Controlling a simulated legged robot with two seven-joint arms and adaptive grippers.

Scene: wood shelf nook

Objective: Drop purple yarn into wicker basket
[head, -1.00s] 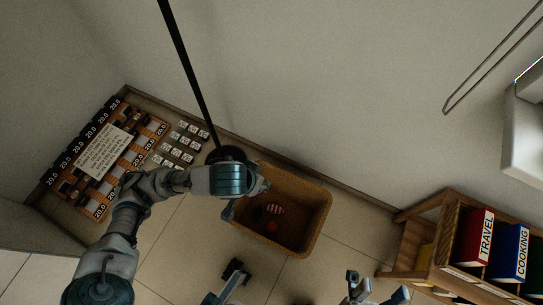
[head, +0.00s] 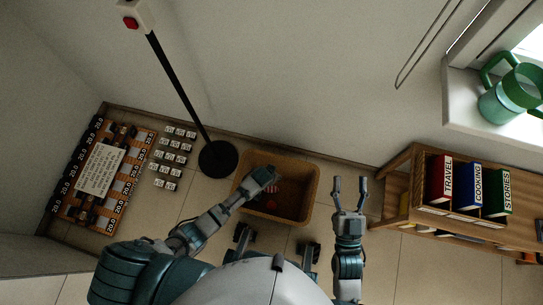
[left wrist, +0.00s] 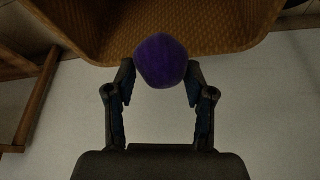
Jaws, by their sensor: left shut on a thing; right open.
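The wicker basket (head: 312,183) stands on the floor in the middle of the head view. Its brown woven wall (left wrist: 190,28) fills the top of the left wrist view. The ball of purple yarn (left wrist: 160,58) is held between the fingertips of my left gripper (left wrist: 160,80), which is shut on it. In the head view my left gripper (head: 264,178) is over the left part of the basket; the yarn cannot be made out there. My right gripper (head: 349,192) is open and empty, to the right of the basket.
Small red items (head: 271,204) lie inside the basket. A black round stand base (head: 217,158) with a pole is close to its left. A wooden shelf (head: 398,190) with labelled binders is at right. A game board (head: 97,180) and several small tiles are at left.

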